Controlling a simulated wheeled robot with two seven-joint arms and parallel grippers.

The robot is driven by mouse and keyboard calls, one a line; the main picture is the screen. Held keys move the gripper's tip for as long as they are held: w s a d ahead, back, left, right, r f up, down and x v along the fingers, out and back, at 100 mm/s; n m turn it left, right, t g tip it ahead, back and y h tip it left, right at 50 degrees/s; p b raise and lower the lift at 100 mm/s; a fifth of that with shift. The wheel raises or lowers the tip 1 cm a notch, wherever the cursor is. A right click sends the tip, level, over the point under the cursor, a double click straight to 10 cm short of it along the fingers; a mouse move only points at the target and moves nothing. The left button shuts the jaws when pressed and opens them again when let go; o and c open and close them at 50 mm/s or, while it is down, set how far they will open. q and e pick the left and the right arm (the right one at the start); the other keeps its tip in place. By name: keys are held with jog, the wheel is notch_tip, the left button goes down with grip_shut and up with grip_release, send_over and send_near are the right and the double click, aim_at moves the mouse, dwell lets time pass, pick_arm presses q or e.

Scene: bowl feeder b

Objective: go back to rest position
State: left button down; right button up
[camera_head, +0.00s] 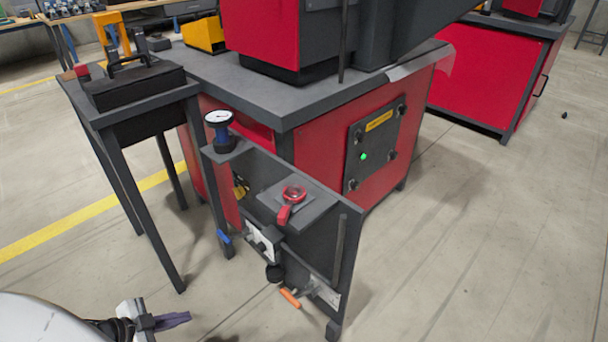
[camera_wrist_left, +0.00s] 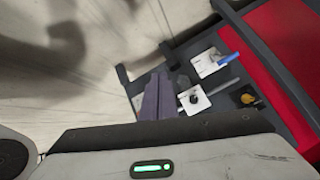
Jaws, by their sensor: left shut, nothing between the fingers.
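My left gripper (camera_head: 174,320) shows at the bottom left of the head view, in free air over the floor, with its dark purple fingers pointing right. The fingers are shut with nothing between them. The fingers also show together in the left wrist view (camera_wrist_left: 158,98), in front of the valve panel. The machine stand (camera_head: 300,130), red with a dark top, stands ahead, with a side panel of valves at its front. The gripper is to the left of this panel and apart from it. My right gripper is not in view.
The panel carries a gauge (camera_head: 218,118), a red valve handle (camera_head: 291,198), a blue handle (camera_head: 223,237) and an orange lever (camera_head: 290,298). A dark side table (camera_head: 130,112) stands at the left. The floor (camera_head: 480,240) on the right is clear.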

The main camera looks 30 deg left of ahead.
pick_arm(q)
jog(key=w+d+r+n+h, duration=0.15)
jog(key=d+r, duration=0.35)
jog(key=d, duration=0.7)
jog(key=w+d+r+n, duration=0.15)
jog(key=d+r, duration=0.35)
jog(key=d, duration=0.7)
jog(key=w+d+r+n, duration=0.1)
jog(key=d+r+n, duration=0.25)
jog(key=d, duration=0.85)
notch_tip(320, 180, up, 11)
jog(key=s+a+m+p, duration=0.1)
jog(key=a+p, duration=0.1)
jog(key=p, duration=1.5)
jog(key=shift+s+a+f+g+y, duration=0.15)
jog(key=shift+s+a+g+y, duration=0.1)
jog(key=shift+a+g+y, duration=0.1)
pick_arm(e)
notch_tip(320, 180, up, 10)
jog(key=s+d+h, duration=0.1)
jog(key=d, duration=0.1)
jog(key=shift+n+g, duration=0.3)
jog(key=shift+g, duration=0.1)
pick_arm(q)
jog(key=shift+f+m, duration=0.15)
jog(key=shift+m, duration=0.1)
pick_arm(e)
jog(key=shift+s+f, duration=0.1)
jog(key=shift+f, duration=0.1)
